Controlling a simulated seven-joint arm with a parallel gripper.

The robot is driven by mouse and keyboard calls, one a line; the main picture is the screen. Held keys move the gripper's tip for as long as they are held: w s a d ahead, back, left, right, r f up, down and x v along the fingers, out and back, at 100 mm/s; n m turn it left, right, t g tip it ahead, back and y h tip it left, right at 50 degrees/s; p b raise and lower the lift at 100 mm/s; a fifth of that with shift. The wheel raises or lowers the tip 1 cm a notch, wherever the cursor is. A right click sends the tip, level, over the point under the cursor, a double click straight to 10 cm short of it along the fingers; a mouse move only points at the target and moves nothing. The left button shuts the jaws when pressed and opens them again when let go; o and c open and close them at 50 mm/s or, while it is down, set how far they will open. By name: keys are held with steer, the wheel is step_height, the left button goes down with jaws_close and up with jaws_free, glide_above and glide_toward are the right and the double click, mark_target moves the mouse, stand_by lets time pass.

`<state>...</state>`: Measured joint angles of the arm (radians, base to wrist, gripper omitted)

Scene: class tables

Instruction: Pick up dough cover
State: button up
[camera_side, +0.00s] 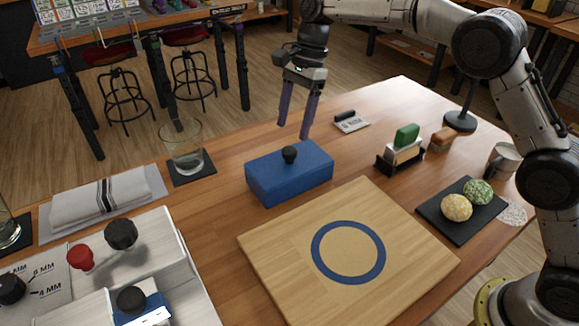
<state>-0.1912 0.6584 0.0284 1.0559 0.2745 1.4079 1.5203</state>
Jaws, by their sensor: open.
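A blue box-shaped cover (270,178) with a round black knob (289,154) on top sits on the wooden table, behind the cutting board; I take it to be the dough cover. My gripper (294,132) has two purple fingers pointing down, spread apart and empty. In the side view the fingertips appear above and just behind the knob, apart from it. What lies under the cover is hidden.
A wooden board (410,250) with a blue ring lies in front. A glass (183,150) and folded towel (98,198) stand left. White blocks with knobs (165,245) are front left. A green-topped holder (402,150) and a dark slate (435,212) with two dough balls are right.

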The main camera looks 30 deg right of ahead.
mark_target(290, 149)
steer(key=shift+s+x, duration=0.2)
steer(key=shift+x, duration=1.3)
steer(key=shift+s+x, duration=0.2)
steer(key=shift+x, duration=1.3)
steer(key=shift+d, duration=0.1)
jaws_close()
